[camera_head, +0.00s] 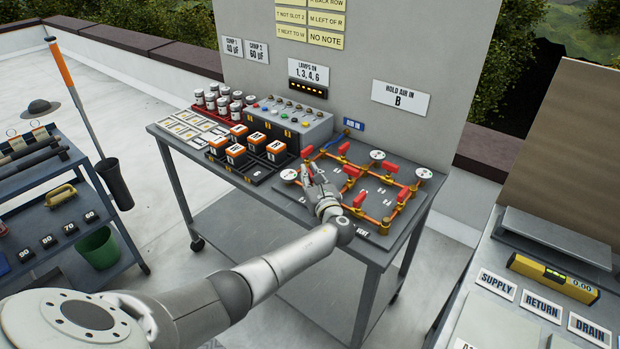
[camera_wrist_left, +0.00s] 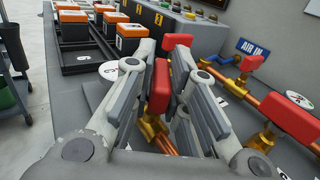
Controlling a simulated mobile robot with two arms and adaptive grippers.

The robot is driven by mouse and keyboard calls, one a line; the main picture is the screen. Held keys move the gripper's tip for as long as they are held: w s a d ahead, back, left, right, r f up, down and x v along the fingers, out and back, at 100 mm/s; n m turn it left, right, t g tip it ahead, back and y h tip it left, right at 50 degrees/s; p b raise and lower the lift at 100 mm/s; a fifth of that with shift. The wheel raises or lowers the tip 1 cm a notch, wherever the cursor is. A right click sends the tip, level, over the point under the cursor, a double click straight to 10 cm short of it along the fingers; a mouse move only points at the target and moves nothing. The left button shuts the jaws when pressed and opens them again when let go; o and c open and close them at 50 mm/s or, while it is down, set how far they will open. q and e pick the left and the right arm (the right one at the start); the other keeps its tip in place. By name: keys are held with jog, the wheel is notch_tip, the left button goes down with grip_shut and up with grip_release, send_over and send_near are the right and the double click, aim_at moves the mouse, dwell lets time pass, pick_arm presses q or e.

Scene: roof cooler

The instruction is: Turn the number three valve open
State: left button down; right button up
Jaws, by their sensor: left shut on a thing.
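The pipe board (camera_head: 378,228) lies on the right part of the grey table. It carries orange-copper pipes with several red valve handles, such as one at the back (camera_head: 343,148) and one to the right (camera_head: 393,166). My left gripper (camera_head: 312,174) reaches over the board's left part. In the left wrist view its fingers stand on both sides of a red valve handle (camera_wrist_left: 158,88) on a brass body and are shut on it. The valve's number is hidden or too small to read. Two other red handles (camera_wrist_left: 250,62) (camera_wrist_left: 295,118) are to the right. My right gripper is not in view.
White round gauges (camera_head: 424,173) stand among the pipes. Orange-topped blocks (camera_head: 236,153) and a grey lamp box (camera_head: 286,128) are left of and behind the board. A blue AIR IN label (camera_head: 354,124) is behind. A side table with a yellow level (camera_head: 553,275) stands right.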

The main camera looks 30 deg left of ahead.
pick_arm(q)
jog(key=shift+n+g+y, duration=0.3)
jog(key=shift+g, duration=0.1)
jog(key=c, duration=1.5)
grip_release()
jog(key=shift+d, duration=0.1)
jog(key=v, duration=1.1)
jog(key=shift+s+d, duration=0.25)
jog(key=shift+d, duration=0.05)
